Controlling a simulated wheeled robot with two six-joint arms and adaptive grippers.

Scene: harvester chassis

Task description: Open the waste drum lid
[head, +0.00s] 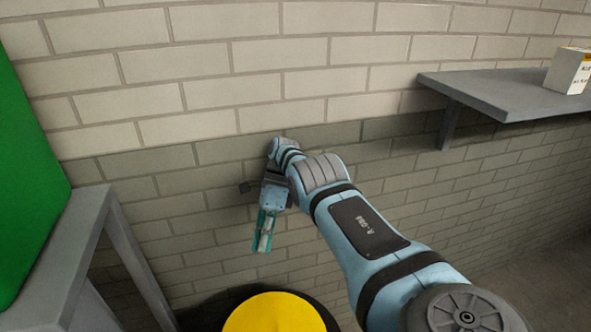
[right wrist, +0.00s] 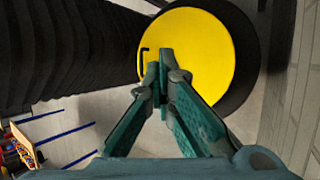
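The waste drum's round yellow lid (head: 274,315) shows at the bottom edge of the head view, cut off by the frame. A dark drum rim (head: 205,309) surrounds it. In the right wrist view the lid (right wrist: 200,50) lies flat within the dark rim (right wrist: 245,60). A thin black handle (right wrist: 142,62) stands near its left edge. My right gripper (head: 263,246) points down above the lid. In the right wrist view its fingertips (right wrist: 160,68) are together, beside the handle, with nothing seen between them. I cannot tell how far above the lid they are. My left gripper is out of view.
A brick wall (head: 250,60) stands close behind my right arm. A grey shelf (head: 500,90) with a white and yellow box (head: 568,71) is at the upper right. A grey table frame (head: 95,215) and a green panel (head: 25,180) stand at the left. A black ribbed object (right wrist: 70,50) is beside the drum.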

